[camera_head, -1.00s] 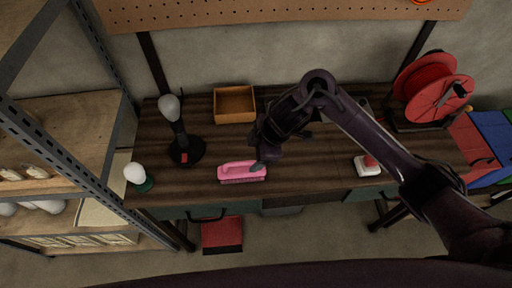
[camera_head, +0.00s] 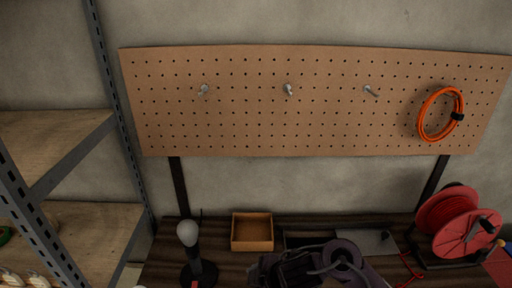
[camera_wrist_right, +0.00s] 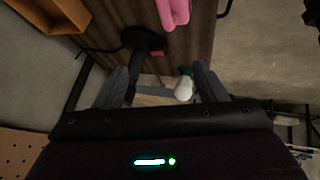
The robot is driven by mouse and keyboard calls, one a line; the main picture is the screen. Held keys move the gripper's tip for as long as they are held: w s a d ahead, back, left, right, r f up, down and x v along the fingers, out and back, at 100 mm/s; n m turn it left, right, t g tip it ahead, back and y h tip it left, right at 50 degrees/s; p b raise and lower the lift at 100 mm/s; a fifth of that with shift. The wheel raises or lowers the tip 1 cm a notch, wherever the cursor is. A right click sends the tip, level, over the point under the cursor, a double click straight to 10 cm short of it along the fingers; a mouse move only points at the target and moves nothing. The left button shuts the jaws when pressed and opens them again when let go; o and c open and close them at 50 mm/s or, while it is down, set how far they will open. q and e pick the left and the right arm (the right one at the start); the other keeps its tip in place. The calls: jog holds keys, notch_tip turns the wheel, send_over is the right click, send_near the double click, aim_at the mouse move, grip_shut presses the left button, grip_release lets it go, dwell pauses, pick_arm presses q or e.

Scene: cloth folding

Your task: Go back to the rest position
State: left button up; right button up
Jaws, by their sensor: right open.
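My right gripper (camera_wrist_right: 162,88) is open, with nothing between its two fingers. In the head view my right wrist and gripper (camera_head: 262,272) sit at the bottom edge, in front of the wooden tray (camera_head: 252,232), and the fingertips are hard to make out there. A pink brush (camera_wrist_right: 173,12) lies on the workbench (camera_wrist_right: 200,30) at the top of the right wrist view, apart from the fingers. My left gripper is in neither view.
A dark stand with a grey bulb-shaped head (camera_head: 188,235) stands left of the tray. A white bulb on a green base (camera_wrist_right: 184,88) shows beyond the fingers. A red cable reel (camera_head: 450,222) is at right. A pegboard (camera_head: 320,110) and metal shelving (camera_head: 110,100) border the bench.

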jog(key=s+d+m+h, duration=0.3)
jog(key=s+d+m, duration=0.4)
jog(key=d, duration=0.3)
jog(key=s+d+m+h, duration=0.3)
jog(key=s+d+m, duration=0.45)
jog(key=d, duration=0.25)
notch_tip(320, 180, down, 35)
jog(key=s+g+b, duration=0.2)
jog(key=b, duration=0.3)
pick_arm(q)
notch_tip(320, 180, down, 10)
jog(key=b, duration=0.4)
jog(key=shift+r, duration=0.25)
pick_arm(e)
jog(key=s+d+f, duration=0.2)
jog(key=s+f, duration=0.7)
jog(key=f, duration=0.2)
jog(key=s+d+f, duration=0.1)
jog(key=s+f, duration=0.9)
jog(key=f, duration=0.1)
jog(key=shift+s+d+f+g, duration=0.2)
jog(key=shift+d+g, duration=0.15)
jog(key=shift+g, duration=0.05)
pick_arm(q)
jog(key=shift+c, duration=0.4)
pick_arm(e)
jog(key=shift+c, duration=0.3)
